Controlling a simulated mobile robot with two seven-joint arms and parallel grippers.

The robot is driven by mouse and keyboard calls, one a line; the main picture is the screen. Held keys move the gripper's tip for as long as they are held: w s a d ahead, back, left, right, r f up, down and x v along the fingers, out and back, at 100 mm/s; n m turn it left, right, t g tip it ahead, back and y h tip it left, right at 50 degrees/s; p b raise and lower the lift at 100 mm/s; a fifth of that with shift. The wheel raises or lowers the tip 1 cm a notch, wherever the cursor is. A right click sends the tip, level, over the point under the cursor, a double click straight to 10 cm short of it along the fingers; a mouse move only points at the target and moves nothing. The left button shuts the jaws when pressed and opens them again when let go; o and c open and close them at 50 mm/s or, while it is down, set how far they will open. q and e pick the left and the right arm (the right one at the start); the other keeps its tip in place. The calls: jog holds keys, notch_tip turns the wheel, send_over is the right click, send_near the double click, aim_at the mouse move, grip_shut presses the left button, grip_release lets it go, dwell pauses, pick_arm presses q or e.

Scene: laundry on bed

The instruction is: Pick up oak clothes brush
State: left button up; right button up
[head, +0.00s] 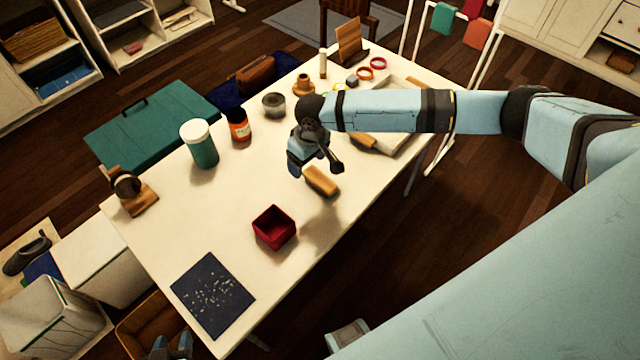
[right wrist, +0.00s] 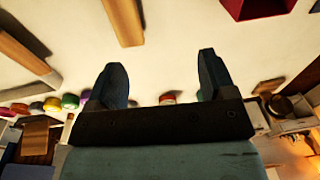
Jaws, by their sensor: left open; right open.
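A light-brown wooden block, which looks like the oak clothes brush (head: 321,181), lies on the white table (head: 190,235) just below and beside my right gripper (head: 316,163). In the right wrist view the brush (right wrist: 125,20) is beyond the fingers, left of centre and apart from them. My right gripper (right wrist: 158,75) is open, with nothing between its fingertips. A second wooden piece (head: 364,142) is partly hidden behind my right arm; it seems to show at the left of the right wrist view (right wrist: 25,50). My left gripper (head: 172,346) is open and empty, low at the table's near edge.
A dark red open box (head: 274,228) stands in front of the brush. A dark speckled mat (head: 213,294) lies near the front corner. A green jar (head: 200,144), an orange-red jar (head: 239,125) and a grey tin (head: 274,105) line the left side. The table between them is clear.

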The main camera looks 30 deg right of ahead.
aim_at(319, 177)
jog(key=w+d+r+h, duration=0.1)
jog(key=d, duration=0.3)
jog(key=shift+m+g, duration=0.3)
jog(key=shift+m, duration=0.1)
jog(key=f, duration=1.3)
jog(key=shift+w, duration=0.3)
jog(key=c, duration=1)
